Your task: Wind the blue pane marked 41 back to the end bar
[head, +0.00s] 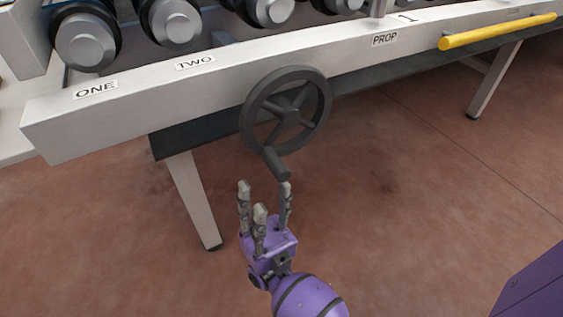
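A dark grey handwheel (289,113) with several spokes is mounted on the front of the pale machine beam (145,107). Its crank handle (277,163) sticks out at the bottom of the rim. My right gripper (265,198) is just below the handle, fingers pointing up and spread apart. One fingertip is close to the handle's lower end; I cannot tell if it touches. Nothing shows between the fingers. The blue pane marked 41 and the end bar are not in this view. My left gripper is not in view.
Several rollers (87,40) line the top. A table leg (194,200) stands left of my gripper. The reddish floor is clear.

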